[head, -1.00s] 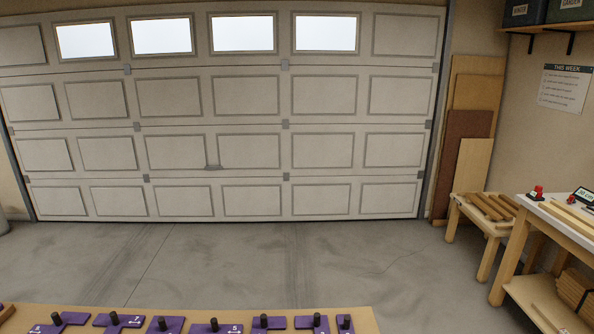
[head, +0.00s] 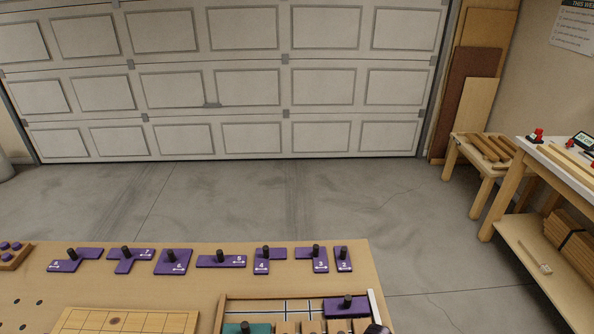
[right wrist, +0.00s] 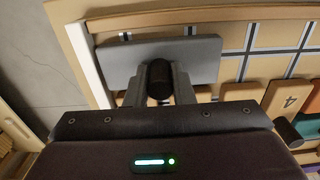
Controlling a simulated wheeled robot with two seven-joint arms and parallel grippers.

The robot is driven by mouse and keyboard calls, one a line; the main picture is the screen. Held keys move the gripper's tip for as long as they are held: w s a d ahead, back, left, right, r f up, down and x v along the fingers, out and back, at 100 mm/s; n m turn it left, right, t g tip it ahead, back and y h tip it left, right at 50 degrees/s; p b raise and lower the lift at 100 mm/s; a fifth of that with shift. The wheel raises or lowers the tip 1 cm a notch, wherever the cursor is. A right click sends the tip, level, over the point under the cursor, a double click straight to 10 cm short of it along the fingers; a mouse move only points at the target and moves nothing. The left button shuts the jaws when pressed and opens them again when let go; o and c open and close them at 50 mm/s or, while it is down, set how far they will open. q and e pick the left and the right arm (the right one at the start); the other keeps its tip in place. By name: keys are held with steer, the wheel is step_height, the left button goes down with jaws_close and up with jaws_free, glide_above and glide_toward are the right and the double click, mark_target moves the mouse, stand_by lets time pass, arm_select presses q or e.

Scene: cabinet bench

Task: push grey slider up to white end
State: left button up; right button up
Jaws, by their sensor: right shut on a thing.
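In the right wrist view the grey slider (right wrist: 205,58) is a flat bar with a black knob (right wrist: 159,85). My right gripper (right wrist: 159,88) is shut on this knob, one finger on each side. The white end (right wrist: 83,52) is a strip at the bar's left; the bar's left edge lies very close to it, and I cannot tell if they touch. In the head view the white end (head: 375,306) stands at the right side of the framed board, with a dark part of my right gripper at the bottom edge. The grey slider is out of the head view. My left gripper is not in view.
The framed board (head: 262,297) holds a purple piece (head: 340,312) and a teal piece (head: 240,328). Several numbered purple pieces (head: 220,261) lie in a row along the bench's far edge. A gridded wooden board (head: 130,320) lies to the left. Bare bench (head: 200,285) lies between.

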steer(key=o, duration=0.8)
steer(key=shift+c, duration=0.2)
steer(key=shift+r, duration=0.1)
steer(key=shift+r, duration=3.7)
